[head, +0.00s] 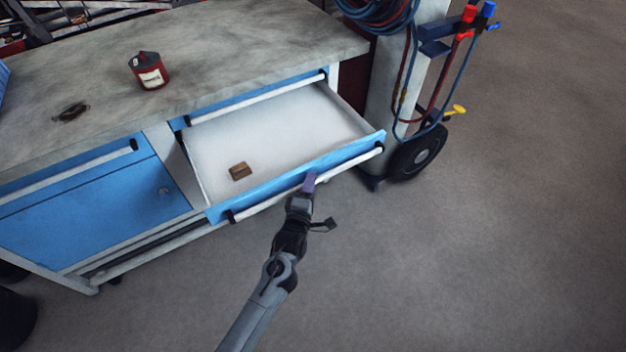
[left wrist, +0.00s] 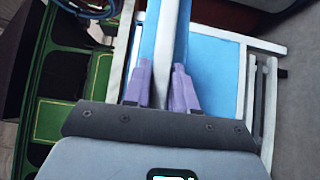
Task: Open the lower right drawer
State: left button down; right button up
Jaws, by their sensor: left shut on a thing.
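The lower right drawer (head: 345,155) of the workbench is pulled well out. It has a blue front, a pale interior and a white bar handle (head: 262,203). My left gripper (head: 310,183) is at the middle of this handle, its purple fingers shut on it. In the left wrist view, the fingers (left wrist: 162,78) lie on either side of the white handle bar (left wrist: 161,60), with the blue drawer front behind it. My right gripper is not in view.
A small brown block (head: 240,171) lies in the drawer. The upper right drawer (head: 255,99) is shut. A wheeled cart with hoses (head: 415,155) stands close to the drawer's right end. The floor in front is clear.

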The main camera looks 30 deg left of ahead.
pick_arm(q)
jog(key=c, duration=1)
grip_release()
jog(key=p+v, duration=0.4)
jog(key=v, duration=0.3)
jog(key=shift+s+p, duration=0.25)
jog(key=shift+p, duration=0.1)
